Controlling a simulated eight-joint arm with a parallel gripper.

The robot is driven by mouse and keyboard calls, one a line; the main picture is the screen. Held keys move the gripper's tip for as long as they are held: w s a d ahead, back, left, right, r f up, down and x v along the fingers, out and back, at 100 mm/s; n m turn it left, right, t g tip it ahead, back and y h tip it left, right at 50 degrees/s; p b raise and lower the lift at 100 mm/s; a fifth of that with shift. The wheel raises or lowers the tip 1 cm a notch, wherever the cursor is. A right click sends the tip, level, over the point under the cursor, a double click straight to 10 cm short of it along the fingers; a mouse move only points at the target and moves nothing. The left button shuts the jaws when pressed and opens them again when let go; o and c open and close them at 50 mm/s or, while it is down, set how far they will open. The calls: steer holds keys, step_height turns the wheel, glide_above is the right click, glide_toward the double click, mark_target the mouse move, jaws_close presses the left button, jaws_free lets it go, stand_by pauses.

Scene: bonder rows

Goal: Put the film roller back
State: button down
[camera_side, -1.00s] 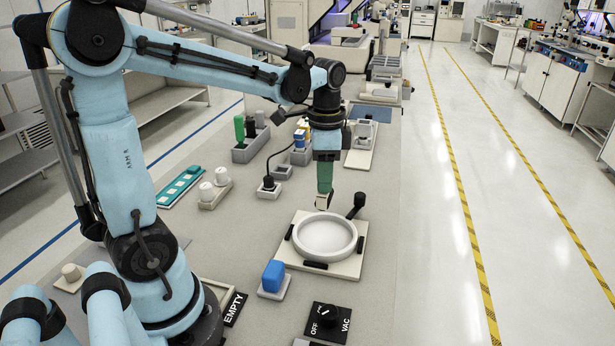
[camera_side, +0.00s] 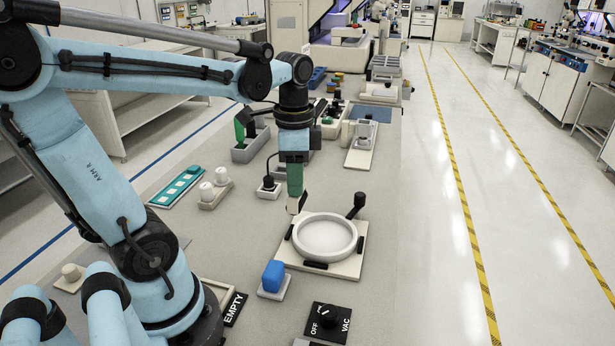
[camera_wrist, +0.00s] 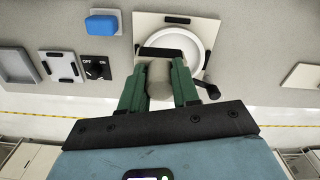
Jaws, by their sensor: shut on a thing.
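My gripper (camera_side: 295,190) has green fingers and points down, just left of the white ring-shaped dish. It is shut on a pale beige cylinder, which looks like the film roller (camera_side: 294,206), and holds it at the fingertips. In the wrist view, my gripper (camera_wrist: 159,80) has the film roller (camera_wrist: 159,82) between its two fingers. The round white dish (camera_side: 325,235) sits on a cream plate (camera_side: 348,265) with black clamps and a black lever. I cannot tell which place belongs to the roller.
A blue block (camera_side: 273,275) stands in front of the plate. A black OFF/VAC switch (camera_side: 326,322) lies nearer. White knobs on a holder (camera_side: 213,190), a teal strip (camera_side: 178,187) and a grey bin (camera_side: 250,148) stand left and behind.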

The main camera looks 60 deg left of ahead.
steer(key=shift+s+a+f, duration=1.1)
steer(key=shift+a+f, duration=0.75)
steer(key=shift+s+a+f, duration=1.1)
steer(key=shift+a+f, duration=0.7)
steer(key=shift+s+a+f, duration=1.1)
steer(key=shift+a+f, duration=0.75)
steer(key=shift+f, duration=0.15)
steer(key=c, duration=0.8)
jaws_free()
